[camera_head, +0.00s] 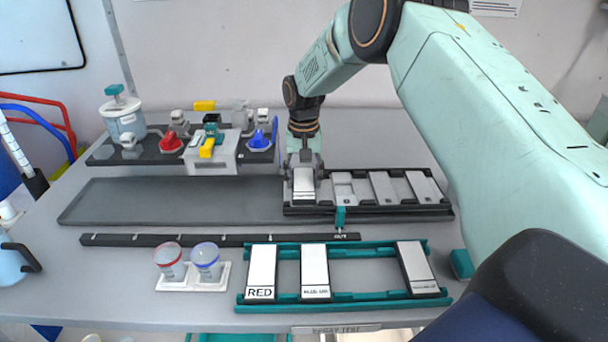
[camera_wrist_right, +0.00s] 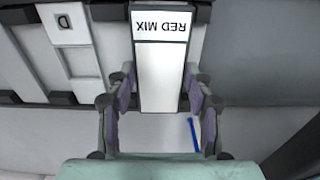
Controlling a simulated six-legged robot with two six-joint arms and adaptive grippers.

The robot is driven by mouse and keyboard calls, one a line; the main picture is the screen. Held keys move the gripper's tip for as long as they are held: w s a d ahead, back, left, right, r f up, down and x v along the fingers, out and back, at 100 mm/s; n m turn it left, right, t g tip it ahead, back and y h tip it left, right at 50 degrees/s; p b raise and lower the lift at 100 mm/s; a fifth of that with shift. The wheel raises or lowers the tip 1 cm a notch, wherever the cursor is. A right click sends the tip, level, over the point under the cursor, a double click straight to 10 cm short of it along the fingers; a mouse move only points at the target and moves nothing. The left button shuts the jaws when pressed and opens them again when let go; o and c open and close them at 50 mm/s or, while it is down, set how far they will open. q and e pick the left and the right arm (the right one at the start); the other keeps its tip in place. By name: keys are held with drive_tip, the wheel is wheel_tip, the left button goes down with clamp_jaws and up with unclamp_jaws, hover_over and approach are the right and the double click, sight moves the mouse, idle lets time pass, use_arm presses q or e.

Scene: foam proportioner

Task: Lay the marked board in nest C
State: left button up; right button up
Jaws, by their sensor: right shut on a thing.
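My right gripper (camera_head: 304,162) is shut on a white board (camera_head: 303,184) with a dark edge. In the right wrist view the board (camera_wrist_right: 162,75), labelled "RED MIX", sits between the two fingers (camera_wrist_right: 160,115). It is at the leftmost place of the black nest rack (camera_head: 375,211). I cannot tell whether it rests in the nest or is just above it. The nest beside it is marked "D" (camera_wrist_right: 66,22); any letter under the board is hidden. My left gripper is not in view.
A green rack (camera_head: 340,297) in front holds a "RED" board (camera_head: 261,270), a second labelled board (camera_head: 314,271) and a tilted board (camera_head: 416,267). Two cups (camera_head: 207,260) stand left of it. The grey tray (camera_head: 170,203) is bare. Valves (camera_head: 171,141) stand behind.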

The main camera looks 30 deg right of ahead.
drive_tip(key=o, duration=1.2)
drive_tip(key=o, duration=0.4)
wheel_tip(320, 180, up, 5)
drive_tip(key=p, duration=0.4)
drive_tip(key=shift+w+d+f, duration=0.1)
drive_tip(key=shift+f, duration=0.1)
wheel_tip(320, 180, up, 4)
drive_tip(key=p, duration=0.3)
drive_tip(key=shift+f+p, duration=0.2)
drive_tip(key=shift+p, duration=0.1)
